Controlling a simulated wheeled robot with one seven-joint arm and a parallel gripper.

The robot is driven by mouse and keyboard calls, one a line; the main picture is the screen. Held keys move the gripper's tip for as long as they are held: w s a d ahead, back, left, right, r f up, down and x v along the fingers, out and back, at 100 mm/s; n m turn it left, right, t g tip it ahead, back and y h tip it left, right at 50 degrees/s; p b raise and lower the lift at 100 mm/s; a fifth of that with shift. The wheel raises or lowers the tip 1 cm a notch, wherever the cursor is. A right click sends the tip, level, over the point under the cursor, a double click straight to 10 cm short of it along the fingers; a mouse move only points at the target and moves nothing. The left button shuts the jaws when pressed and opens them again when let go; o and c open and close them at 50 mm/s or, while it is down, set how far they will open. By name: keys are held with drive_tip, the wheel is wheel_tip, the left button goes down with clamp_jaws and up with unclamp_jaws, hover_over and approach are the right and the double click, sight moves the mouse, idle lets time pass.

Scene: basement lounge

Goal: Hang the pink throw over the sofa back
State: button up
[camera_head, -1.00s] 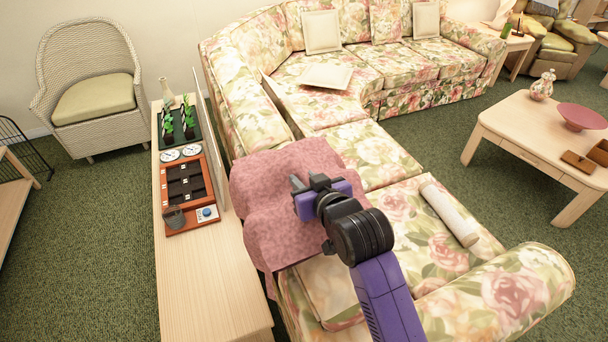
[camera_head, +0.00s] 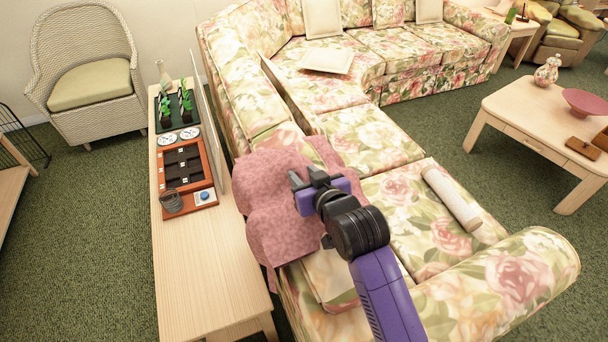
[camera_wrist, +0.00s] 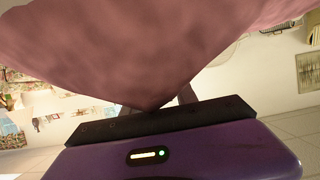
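The pink throw (camera_head: 273,203) is a crumpled, soft cloth over the near left part of the floral sofa (camera_head: 371,146). It lies across the line of the sofa back (camera_head: 247,88), with folds on the console-table side and some over the seat side. I cannot tell how much of it rests on the back. My gripper (camera_head: 305,181) is above the throw, its fingers slightly apart with cloth between them. In the wrist view, the throw (camera_wrist: 150,45) fills the upper part and narrows to a point at the fingers, which it largely hides.
A coffee table (camera_head: 527,119) stands right. Green carpet (camera_head: 90,235) is clear at left.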

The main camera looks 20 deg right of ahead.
drive_tip(key=shift+o, duration=1.2)
drive_tip(key=shift+s, duration=0.1)
drive_tip(key=v, duration=0.7)
drive_tip(key=shift+s+r, duration=0.15)
drive_tip(key=shift+s, duration=0.1)
